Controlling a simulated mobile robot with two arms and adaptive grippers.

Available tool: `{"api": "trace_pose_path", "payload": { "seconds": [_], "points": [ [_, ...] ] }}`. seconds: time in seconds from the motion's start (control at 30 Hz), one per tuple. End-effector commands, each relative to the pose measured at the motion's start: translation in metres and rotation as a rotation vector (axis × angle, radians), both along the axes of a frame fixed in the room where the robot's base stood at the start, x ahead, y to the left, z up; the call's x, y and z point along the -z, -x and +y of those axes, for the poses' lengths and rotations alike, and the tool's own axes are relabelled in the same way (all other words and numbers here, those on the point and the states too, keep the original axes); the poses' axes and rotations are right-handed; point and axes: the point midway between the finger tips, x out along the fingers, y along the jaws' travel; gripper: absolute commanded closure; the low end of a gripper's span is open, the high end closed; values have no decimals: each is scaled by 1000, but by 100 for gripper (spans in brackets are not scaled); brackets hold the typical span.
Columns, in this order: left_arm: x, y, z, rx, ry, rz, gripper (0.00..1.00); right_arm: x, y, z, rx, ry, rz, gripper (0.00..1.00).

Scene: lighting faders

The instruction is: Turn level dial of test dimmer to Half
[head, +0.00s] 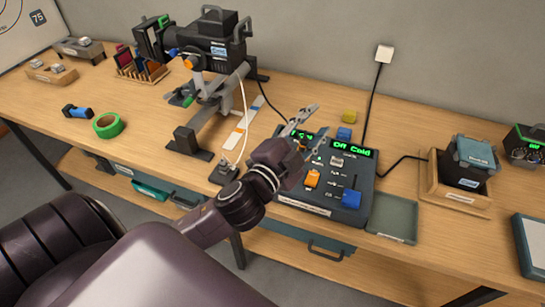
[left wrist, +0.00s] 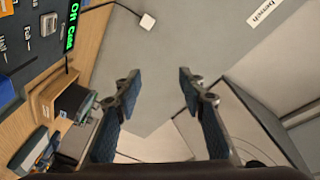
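The console (head: 347,222) with green readouts stands on the table right of centre. One green display (head: 352,148) reads "Off Cold"; the other is partly covered by my left gripper. Its face carries an orange control (head: 312,179), a blue control (head: 351,198) and a pale one (head: 337,161). I cannot tell which is the level dial. My left gripper (head: 311,122) is open and empty above the console's back left part. In the left wrist view, its fingers (left wrist: 157,85) are apart with nothing between them; the console (left wrist: 25,40) shows at upper left. My right gripper is not in view.
A black lamp (head: 205,50) on a stand is left of the console. A grey-green tray (head: 393,219) lies right of it, then a wooden box (head: 440,188). Green tape (head: 108,125) lies far left.

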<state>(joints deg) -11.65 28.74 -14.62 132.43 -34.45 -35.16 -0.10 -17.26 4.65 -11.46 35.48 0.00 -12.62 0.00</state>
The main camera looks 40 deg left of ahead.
Motion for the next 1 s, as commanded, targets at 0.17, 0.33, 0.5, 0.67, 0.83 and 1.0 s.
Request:
{"api": "trace_pose_path", "payload": {
  "seconds": [0.17, 0.33, 0.5, 0.67, 0.83, 1.0],
  "points": [
    [-84, -6, -71, 306, -401, -363, 63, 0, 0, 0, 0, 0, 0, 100],
    [-85, 19, -133, 630, -838, -580, 63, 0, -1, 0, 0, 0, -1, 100],
    [-22, 38, -137, 965, -1313, -618, 63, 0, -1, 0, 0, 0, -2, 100],
    [50, 39, -63, 1257, -1740, -446, 63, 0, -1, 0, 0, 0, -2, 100],
    [84, 39, 46, 1463, -2034, -136, 63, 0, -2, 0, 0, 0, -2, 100],
    [88, 44, 108, 1550, -2141, 69, 63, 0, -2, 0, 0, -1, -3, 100]
  ]
}}
